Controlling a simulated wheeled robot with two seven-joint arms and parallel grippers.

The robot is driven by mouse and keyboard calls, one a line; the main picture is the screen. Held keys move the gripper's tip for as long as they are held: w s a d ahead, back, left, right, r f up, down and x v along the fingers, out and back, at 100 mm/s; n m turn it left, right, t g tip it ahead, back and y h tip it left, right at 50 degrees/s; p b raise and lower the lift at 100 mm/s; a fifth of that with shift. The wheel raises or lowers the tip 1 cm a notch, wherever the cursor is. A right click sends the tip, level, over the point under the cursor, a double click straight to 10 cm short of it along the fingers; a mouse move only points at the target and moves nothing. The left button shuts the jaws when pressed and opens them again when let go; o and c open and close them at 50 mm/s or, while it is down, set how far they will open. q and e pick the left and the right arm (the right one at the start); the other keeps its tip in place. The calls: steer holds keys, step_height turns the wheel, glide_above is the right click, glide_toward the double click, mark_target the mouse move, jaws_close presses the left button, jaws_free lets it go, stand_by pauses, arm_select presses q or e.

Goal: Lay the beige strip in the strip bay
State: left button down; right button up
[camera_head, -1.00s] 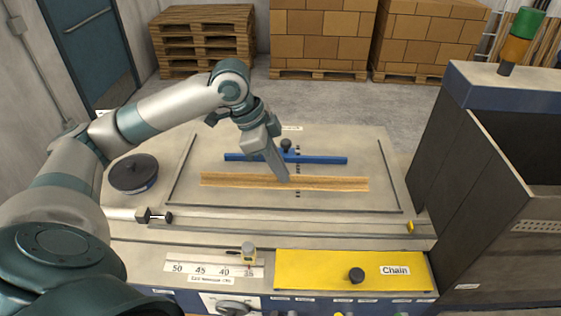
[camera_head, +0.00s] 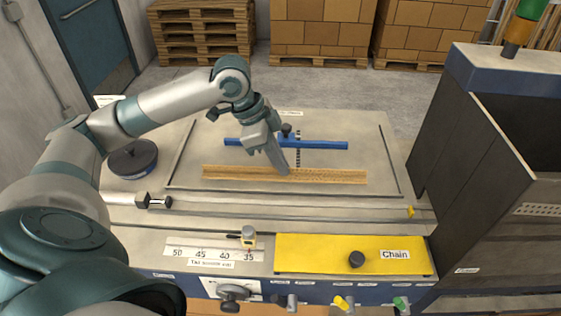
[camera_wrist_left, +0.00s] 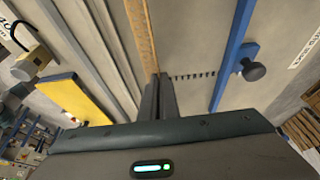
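The beige strip (camera_head: 330,175) is a long, thin, wood-coloured piece across the middle of the worktop, in front of the blue bar (camera_head: 325,145). My left gripper (camera_head: 283,169) points down at the strip's middle, its narrow fingers close together and shut on it. In the left wrist view the strip (camera_wrist_left: 144,35) runs up to the fingertips (camera_wrist_left: 158,80); the part behind the fingers is hidden. I cannot tell whether the strip touches the worktop. No part is clearly marked as the strip bay. My right gripper is out of view.
A black round disc (camera_head: 133,160) sits at the worktop's left. A rail with a black clamp (camera_head: 152,201) runs along the front, before a ruler scale (camera_head: 205,252) and a yellow plate (camera_head: 315,254). A tall dark machine housing (camera_head: 470,165) stands at the right.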

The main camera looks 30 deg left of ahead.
arm_select(q)
steer(key=shift+f+p, duration=0.3)
steer(key=shift+f, duration=0.45)
stand_by(3.2)
steer(key=c, duration=2)
jaws_free()
steer(key=shift+r, duration=3)
